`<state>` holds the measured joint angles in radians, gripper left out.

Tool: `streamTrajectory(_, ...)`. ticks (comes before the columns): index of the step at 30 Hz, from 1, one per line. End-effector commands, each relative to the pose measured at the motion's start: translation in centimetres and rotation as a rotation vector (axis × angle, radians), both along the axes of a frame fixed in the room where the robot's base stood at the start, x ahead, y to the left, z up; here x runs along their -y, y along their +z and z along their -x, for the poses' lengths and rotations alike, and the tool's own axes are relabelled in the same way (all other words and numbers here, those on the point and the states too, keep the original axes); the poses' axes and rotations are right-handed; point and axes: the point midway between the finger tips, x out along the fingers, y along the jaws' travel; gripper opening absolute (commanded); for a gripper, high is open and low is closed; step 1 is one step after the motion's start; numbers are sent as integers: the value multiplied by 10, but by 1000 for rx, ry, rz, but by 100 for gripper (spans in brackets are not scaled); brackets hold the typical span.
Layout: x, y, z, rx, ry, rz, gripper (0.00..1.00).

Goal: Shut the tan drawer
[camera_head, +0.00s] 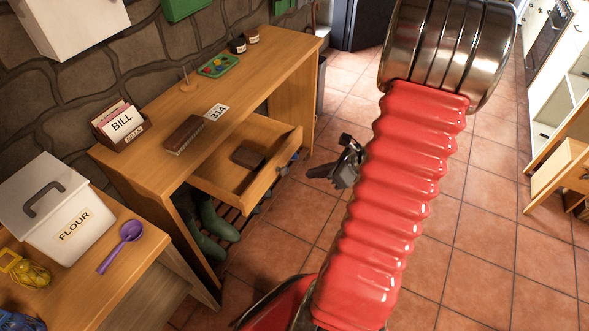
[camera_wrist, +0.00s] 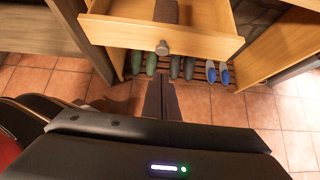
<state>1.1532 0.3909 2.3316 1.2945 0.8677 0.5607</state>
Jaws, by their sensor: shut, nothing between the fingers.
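The tan drawer (camera_head: 213,187) is pulled open from the wooden desk, with a dark brown flat item (camera_head: 247,158) lying inside. Its front and round grey knob (camera_head: 283,170) face the open floor. In the wrist view the drawer front (camera_wrist: 200,43) spans the upper middle, with the knob (camera_wrist: 162,47) at its centre. My gripper (camera_head: 312,172) is shut and empty, in front of the drawer and apart from it. In the wrist view the closed fingers (camera_wrist: 161,88) point toward the drawer, just below the knob. My red arm covers part of the floor in the head view.
The desk top (camera_head: 248,88) holds a bill box (camera_head: 121,122), a brown book (camera_head: 184,134) and a green tray (camera_head: 218,66). Boots (camera_head: 217,221) and other footwear stand on a slatted rack under the drawer. The tiled floor (camera_head: 480,220) to the right is clear.

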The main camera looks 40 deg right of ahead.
Motion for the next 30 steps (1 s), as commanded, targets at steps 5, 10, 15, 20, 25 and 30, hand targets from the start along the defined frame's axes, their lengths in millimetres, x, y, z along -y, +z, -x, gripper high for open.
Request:
streamTrajectory(5, -7, -18, -19, -1, 3, -3, 0)
streamTrajectory(10, -13, -35, -36, -1, 3, -3, 0)
streamTrajectory(15, -19, -33, -55, 1, 3, 2, 0)
streamTrajectory(20, -22, -34, -67, 0, 3, 1, 0)
streamTrajectory(25, -24, -34, -72, 0, 1, 1, 0)
streamTrajectory(30, -24, -34, -72, 1, 1, 2, 0)
